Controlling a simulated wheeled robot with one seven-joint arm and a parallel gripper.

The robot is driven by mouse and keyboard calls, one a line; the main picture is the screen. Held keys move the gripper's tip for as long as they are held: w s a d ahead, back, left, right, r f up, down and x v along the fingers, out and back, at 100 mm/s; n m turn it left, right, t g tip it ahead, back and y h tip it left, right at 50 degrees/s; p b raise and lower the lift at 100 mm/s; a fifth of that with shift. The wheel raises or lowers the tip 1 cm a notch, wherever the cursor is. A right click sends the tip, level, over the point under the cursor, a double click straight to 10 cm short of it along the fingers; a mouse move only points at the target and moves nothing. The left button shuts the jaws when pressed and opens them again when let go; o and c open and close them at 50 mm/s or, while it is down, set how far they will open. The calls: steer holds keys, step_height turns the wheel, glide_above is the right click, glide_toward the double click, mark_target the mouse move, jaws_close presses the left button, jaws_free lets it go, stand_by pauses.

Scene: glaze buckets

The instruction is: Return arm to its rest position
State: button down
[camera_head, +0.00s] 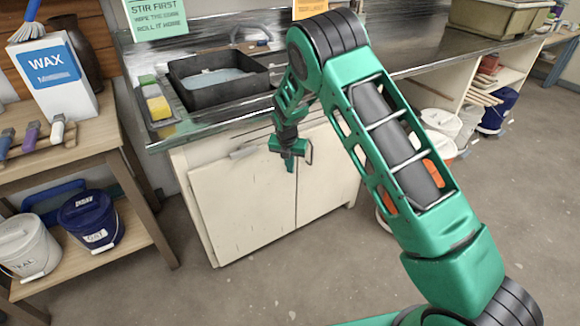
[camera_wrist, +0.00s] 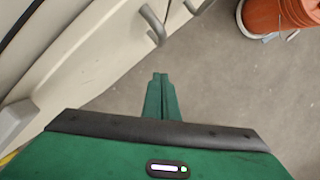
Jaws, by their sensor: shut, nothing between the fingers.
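My green arm reaches up from the lower right of the head view, bends at a black-ringed joint, and hangs down at the far end. My gripper (camera_head: 290,164) points down in front of the white cabinet doors (camera_head: 238,190), below the metal counter's front edge. In the wrist view my gripper (camera_wrist: 161,78) shows its two green fingertips together with nothing between them. The fingers are over the floor, beside a cabinet handle (camera_wrist: 152,25). I cannot tell whether there is contact in the head view.
The metal counter (camera_head: 225,120) holds a black tray (camera_head: 192,97) and sponges (camera_head: 155,100). A wooden shelf at left bears a wax box (camera_head: 58,80), a blue bucket (camera_head: 90,220) and a white bucket (camera_head: 27,245). An orange bucket (camera_wrist: 281,14) stands right in the wrist view. Floor (camera_head: 250,290) is clear in front.

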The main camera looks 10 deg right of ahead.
steer(key=d+v, duration=0.1)
steer(key=v, duration=0.8)
steer(key=s+d+r+m+g, duration=0.1)
steer(key=s+d+r+m, duration=0.75)
steer(key=d, duration=0.25)
steer(key=s+d+r+m+g, duration=0.1)
steer(key=s+d+r+m, duration=0.6)
steer(key=s+d+m, duration=0.3)
steer(key=s+d+r+m, duration=0.1)
steer(key=s+d+m, duration=0.2)
steer(key=s+m, duration=0.6)
steer(key=s+d+r+m+y, duration=0.1)
steer(key=s+m, duration=0.9)
steer(key=s, duration=1.2)
steer(key=shift+s+d+r+g, duration=0.3)
steer(key=shift+d+r, duration=0.4)
steer(key=shift+d, duration=0.3)
